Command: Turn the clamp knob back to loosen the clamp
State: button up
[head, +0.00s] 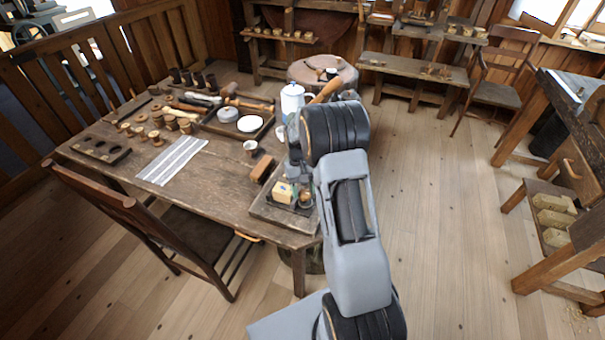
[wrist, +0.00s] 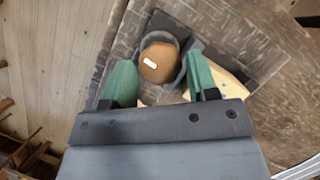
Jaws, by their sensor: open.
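The clamp knob (wrist: 156,64) is a rounded brown wooden piece with a short white mark on its face, near the middle of the wrist view. It sits in front of the dark grey clamp (wrist: 167,24). My gripper (wrist: 161,80) is open, with one green finger on each side of the knob. I cannot tell whether either finger touches it. In the head view the knob (head: 306,197) shows small beside a pale wooden block (head: 283,192) at the clamp, by the table's near right corner. My gripper (head: 294,172) and arm partly hide the clamp there.
A chair (head: 150,225) stands at the near side. The floor to the right is clear up to a workbench.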

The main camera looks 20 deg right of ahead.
jog(key=v, duration=1.3)
jog(key=s+a+r+t, duration=0.2)
jog(key=s+a, duration=0.1)
jog(key=s, duration=0.4)
jog(key=s+a+r+n+t, duration=0.1)
jog(key=s+a+t, duration=0.2)
jog(key=s, duration=0.4)
jog(key=s+a+r+t, duration=0.2)
jog(key=s+a+t, duration=0.1)
jog(key=s, duration=0.5)
jog(key=shift+a+r+n+h, duration=0.3)
jog(key=shift+a+r, duration=0.05)
jog(key=shift+a, duration=0.2)
jog(key=shift+c, duration=0.5)
